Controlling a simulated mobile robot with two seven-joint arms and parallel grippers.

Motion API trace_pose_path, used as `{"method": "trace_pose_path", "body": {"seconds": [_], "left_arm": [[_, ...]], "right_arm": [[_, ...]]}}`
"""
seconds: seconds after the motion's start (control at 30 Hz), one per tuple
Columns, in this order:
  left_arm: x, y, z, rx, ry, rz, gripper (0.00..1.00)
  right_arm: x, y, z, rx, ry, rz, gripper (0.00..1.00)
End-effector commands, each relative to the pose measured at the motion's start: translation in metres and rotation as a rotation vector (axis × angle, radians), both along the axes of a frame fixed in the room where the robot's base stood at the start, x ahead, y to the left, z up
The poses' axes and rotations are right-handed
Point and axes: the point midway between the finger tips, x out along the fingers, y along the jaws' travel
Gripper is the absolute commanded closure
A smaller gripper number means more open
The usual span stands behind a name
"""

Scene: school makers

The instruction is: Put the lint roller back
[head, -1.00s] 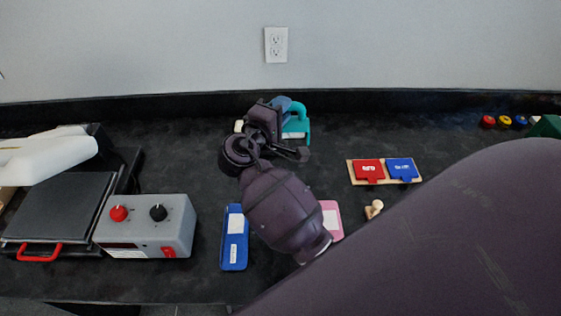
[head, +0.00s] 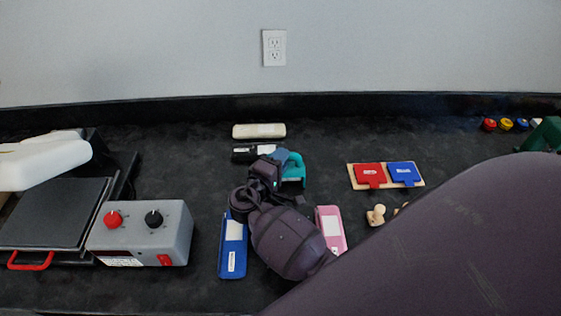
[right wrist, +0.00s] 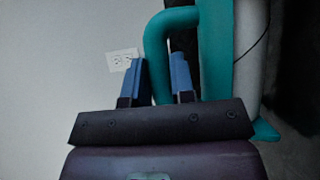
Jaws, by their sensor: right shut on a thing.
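My right gripper (head: 281,159) comes in from the lower right in the head view. Its blue fingers are shut on a teal-handled thing, apparently the lint roller (head: 293,170). In the right wrist view the fingers (right wrist: 157,75) close around the curved teal handle of this lint roller (right wrist: 212,50), with a pale cylinder beside it. The head view does not show clearly whether it touches the counter. My forearm hides part of the counter. My left gripper is not in view.
Behind the gripper lie a black labelled holder (head: 243,153) and a cream bar (head: 258,131). A blue holder (head: 232,260) and a pink holder (head: 331,221) flank my wrist. A grey control box (head: 175,220) stands left; red and blue pads (head: 387,173) lie right.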

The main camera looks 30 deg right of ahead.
Motion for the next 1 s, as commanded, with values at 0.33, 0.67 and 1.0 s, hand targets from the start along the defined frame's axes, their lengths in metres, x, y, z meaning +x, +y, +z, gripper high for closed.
{"method": "trace_pose_path", "body": {"seconds": [0.33,0.67,1.0], "left_arm": [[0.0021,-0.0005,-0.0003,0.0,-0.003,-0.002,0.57],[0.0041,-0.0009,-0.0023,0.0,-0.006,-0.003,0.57],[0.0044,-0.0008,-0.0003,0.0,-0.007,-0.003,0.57]], "right_arm": [[0.0002,-0.0001,-0.0072,-0.001,-0.003,0.0,1.0],[0.0001,0.0,-0.0104,0.0,-0.001,0.0,0.54],[0.0001,0.0,-0.0082,0.0,-0.001,0.0,0.51]]}}
